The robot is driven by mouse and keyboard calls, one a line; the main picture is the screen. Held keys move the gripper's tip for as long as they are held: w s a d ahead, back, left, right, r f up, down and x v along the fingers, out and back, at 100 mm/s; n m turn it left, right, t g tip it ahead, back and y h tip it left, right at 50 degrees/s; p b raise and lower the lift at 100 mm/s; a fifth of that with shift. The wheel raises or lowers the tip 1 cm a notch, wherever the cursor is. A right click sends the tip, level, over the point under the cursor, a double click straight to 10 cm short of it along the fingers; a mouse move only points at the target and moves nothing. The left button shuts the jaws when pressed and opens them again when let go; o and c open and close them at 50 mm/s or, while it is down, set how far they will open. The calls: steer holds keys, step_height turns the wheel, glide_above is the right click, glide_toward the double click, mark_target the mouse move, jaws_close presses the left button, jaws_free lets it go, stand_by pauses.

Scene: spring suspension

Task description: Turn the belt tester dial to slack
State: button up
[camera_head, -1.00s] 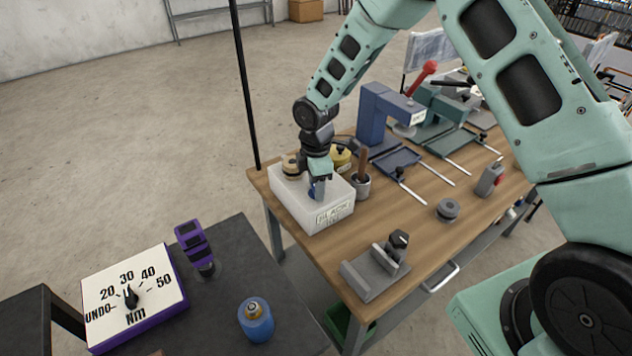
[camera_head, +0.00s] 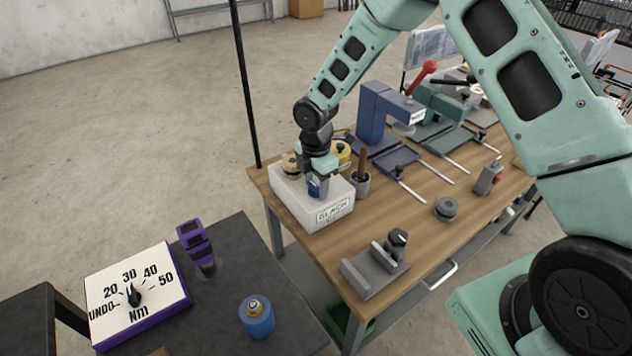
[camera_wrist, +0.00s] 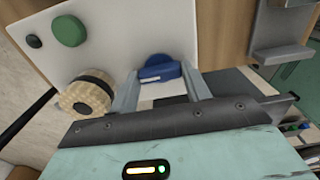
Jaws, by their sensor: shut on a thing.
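The belt tester (camera_head: 290,205) is a white box with a "SLACK" label on its front, at the near left corner of the wooden bench. Its blue dial (camera_wrist: 160,70) sits on the white top face in the wrist view. My gripper (camera_head: 316,188) points down over the box. In the wrist view the fingers (camera_wrist: 160,76) stand on either side of the blue dial and are shut on it. The dial's pointer direction cannot be told. A green button (camera_wrist: 69,30) and a beige knob (camera_wrist: 84,97) also sit on the box top.
A tool cup (camera_head: 361,185) and a yellow-topped container stand close behind the box. A grey vise-like block (camera_head: 375,272) is nearer. A dark table at left holds the Nm dial box (camera_head: 120,310), a purple tool (camera_head: 196,243) and a blue canister (camera_head: 257,318).

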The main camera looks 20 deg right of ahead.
mark_target(316, 186)
steer(key=o, duration=1)
step_height(316, 186, up, 18)
steer(key=b, duration=0.2)
steer(key=shift+f, duration=0.25)
